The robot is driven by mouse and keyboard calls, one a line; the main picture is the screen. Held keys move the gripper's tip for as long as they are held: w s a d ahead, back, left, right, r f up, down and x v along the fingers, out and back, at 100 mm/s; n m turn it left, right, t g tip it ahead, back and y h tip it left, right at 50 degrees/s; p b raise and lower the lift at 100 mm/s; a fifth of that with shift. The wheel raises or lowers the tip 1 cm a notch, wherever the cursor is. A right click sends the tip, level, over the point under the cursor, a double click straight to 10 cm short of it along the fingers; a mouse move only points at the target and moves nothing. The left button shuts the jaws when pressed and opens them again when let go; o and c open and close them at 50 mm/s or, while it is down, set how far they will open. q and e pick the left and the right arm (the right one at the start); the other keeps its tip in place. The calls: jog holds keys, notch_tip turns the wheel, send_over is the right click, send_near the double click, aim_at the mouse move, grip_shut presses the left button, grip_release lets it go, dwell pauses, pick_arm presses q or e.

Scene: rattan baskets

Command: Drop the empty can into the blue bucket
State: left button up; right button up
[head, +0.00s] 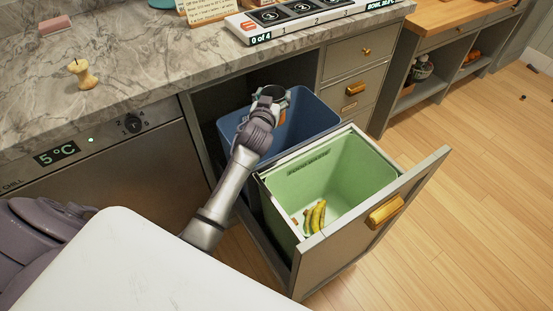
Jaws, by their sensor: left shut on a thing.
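The blue bucket (311,112) stands in the pulled-out drawer, behind the green bin (355,168). My left arm reaches up from the lower middle of the head view. Its gripper (268,97) is over the open top of the blue bucket, near its left part. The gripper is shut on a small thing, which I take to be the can. It is mostly hidden by the fingers and wrist, so its shape is unclear. The blue bucket's floor is hidden by the arm and the green bin. My right gripper is not in view.
Yellow banana peel (315,216) lies in the green bin. The drawer front (368,220) with its gold handle stands out over the wooden floor. The marble counter (140,45) holds an apple core (82,74), a pink block (54,25) and a numbered board (290,18).

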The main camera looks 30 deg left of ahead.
pick_arm(q)
jog(key=o, duration=1.1)
jog(key=shift+o, duration=0.4)
jog(key=shift+s, duration=0.2)
jog(key=v, duration=1.1)
jog(key=shift+s, duration=0.35)
jog(key=shift+d, duration=0.1)
